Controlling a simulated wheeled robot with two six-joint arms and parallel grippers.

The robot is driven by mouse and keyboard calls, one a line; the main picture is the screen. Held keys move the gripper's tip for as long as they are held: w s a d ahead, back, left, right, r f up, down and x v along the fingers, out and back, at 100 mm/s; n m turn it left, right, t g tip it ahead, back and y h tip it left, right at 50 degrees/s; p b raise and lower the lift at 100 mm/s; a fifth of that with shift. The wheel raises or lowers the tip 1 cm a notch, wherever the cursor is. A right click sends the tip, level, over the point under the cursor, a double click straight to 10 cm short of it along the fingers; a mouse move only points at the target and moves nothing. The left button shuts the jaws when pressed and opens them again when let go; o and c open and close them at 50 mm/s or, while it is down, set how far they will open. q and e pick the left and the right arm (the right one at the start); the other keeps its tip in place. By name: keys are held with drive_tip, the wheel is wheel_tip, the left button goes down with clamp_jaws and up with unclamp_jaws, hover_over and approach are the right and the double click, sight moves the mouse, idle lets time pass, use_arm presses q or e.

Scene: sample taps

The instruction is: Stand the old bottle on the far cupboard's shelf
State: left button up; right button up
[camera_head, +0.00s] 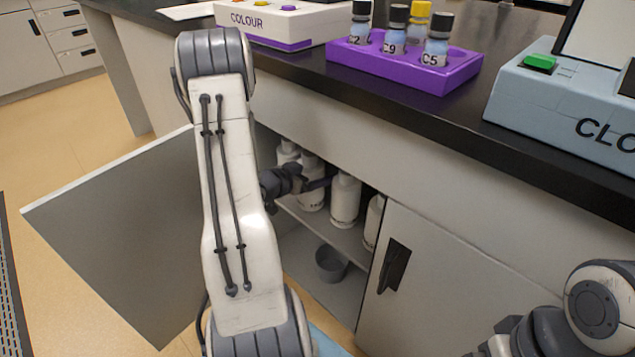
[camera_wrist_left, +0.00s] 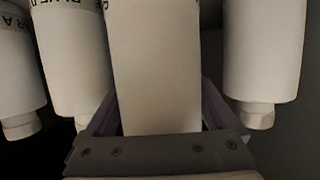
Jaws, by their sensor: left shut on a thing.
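My left gripper (camera_head: 318,184) reaches through the open cupboard front to the shelf (camera_head: 318,226). It is shut on a white bottle (camera_wrist_left: 155,70), which fills the middle of the left wrist view between the two fingers (camera_wrist_left: 160,120). In the head view one bottle (camera_head: 345,200) stands right of the gripper.
The open cupboard door (camera_head: 115,235) swings out at left. A closed door (camera_head: 440,275) with a dark handle is at right. A grey pot (camera_head: 331,264) sits below the shelf. The bench above carries a purple rack (camera_head: 405,66) of vials and two instruments.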

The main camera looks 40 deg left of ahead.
use_arm(q)
wheel_tip(320, 180, down, 2)
drive_tip(key=shift+f+b, duration=0.1)
drive_tip(key=shift+b, duration=0.2)
use_arm(e)
drive_tip(key=shift+f, duration=0.7)
use_arm(q)
drive_tip(key=o, duration=1.5)
drive_tip(key=p+v, duration=0.4)
drive_tip(key=v, duration=0.8)
use_arm(e)
wheel_tip(320, 180, up, 4)
drive_tip(key=shift+f, duration=0.1)
